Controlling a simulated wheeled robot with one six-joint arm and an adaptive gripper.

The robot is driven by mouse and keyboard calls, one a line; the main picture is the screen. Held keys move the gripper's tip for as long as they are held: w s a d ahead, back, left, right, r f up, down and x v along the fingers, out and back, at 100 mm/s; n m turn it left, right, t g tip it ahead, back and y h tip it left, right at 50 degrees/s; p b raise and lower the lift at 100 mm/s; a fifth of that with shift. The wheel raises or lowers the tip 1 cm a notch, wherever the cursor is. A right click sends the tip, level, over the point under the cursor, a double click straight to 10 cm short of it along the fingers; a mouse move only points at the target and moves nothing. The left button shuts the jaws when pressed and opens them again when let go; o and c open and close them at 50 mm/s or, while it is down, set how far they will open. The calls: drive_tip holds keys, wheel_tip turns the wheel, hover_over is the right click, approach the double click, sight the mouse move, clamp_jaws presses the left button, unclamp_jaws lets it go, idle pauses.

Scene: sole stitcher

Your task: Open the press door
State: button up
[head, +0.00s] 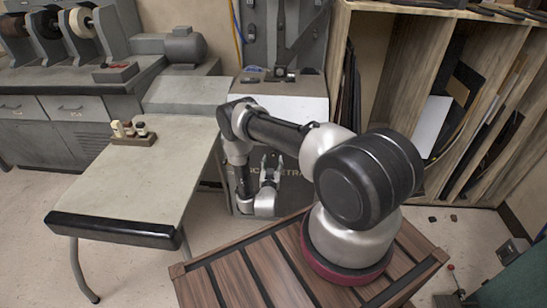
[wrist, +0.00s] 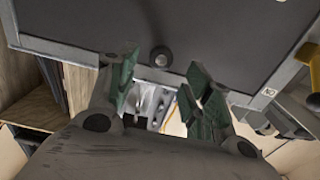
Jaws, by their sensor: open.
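In the wrist view a dark grey flat panel, which looks like the press door (wrist: 225,35), fills the top. It has a light metal edge and a round black knob (wrist: 160,57) near that edge. My gripper (wrist: 165,88) is open, with its green-padded fingers apart on either side of the knob's line. The knob shows beyond the fingertips, with nothing between the fingers; contact cannot be told. In the head view the press (head: 300,195) stands behind my arm, its lettering partly covered. My gripper (head: 270,165) is low before its front there.
A bench with a pale top (head: 140,180) and a small bottle holder (head: 134,134) stands left. A wooden rack (head: 385,60) with sheets stands right. Small dark bits lie on the floor at right.

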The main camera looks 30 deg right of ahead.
drive_tip(key=x, duration=0.5)
clamp_jaws()
